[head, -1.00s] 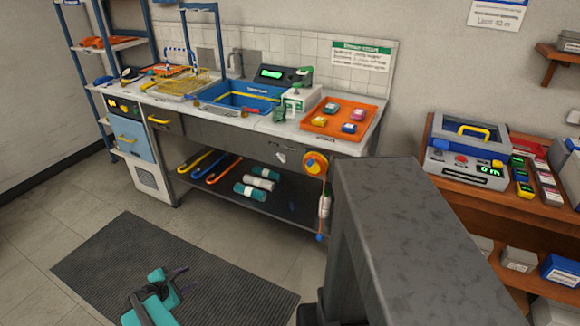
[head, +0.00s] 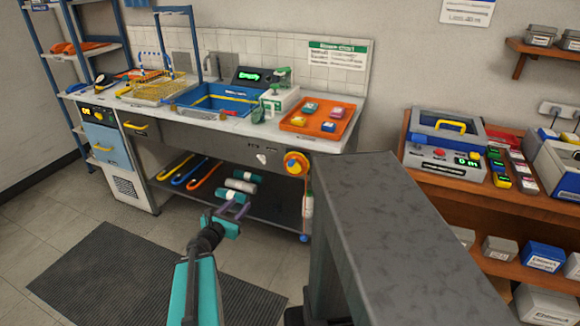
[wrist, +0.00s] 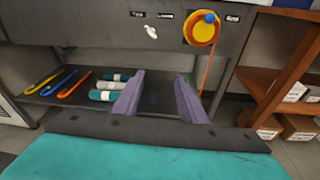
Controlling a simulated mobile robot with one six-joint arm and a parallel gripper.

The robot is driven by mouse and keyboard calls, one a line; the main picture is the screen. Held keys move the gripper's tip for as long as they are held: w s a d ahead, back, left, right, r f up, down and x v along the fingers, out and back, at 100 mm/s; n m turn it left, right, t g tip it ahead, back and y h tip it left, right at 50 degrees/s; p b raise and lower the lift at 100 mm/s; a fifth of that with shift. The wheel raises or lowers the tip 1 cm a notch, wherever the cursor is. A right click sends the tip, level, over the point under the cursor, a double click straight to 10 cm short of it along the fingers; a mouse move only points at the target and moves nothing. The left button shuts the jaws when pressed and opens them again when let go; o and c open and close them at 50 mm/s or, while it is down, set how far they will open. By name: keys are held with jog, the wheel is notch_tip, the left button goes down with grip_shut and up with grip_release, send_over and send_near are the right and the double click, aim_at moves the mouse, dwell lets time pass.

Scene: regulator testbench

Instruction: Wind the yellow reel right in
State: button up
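A white handle (wrist: 151,31) is on the panel left of the reel. Rolled bundles (head: 240,185) and coloured hooked tools (head: 190,170) lie on the lower shelf. A wooden shelf unit (wrist: 258,80) stands to the right. The dark floor mat (head: 130,275) is clear.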

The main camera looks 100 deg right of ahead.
jog(key=s+d+r+n+g+h, duration=0.1)
jog(key=s+r+n, duration=0.3)
jog(key=s, duration=1)
notch_tip(320, 180, up, 3)
jog(key=shift+d+r+g+b, duration=0.1)
jog(key=shift+d+g+b, duration=0.2)
jog(key=shift+d+g, duration=0.1)
jog(key=shift+w+b, duration=0.1)
jog(key=shift+b, duration=0.25)
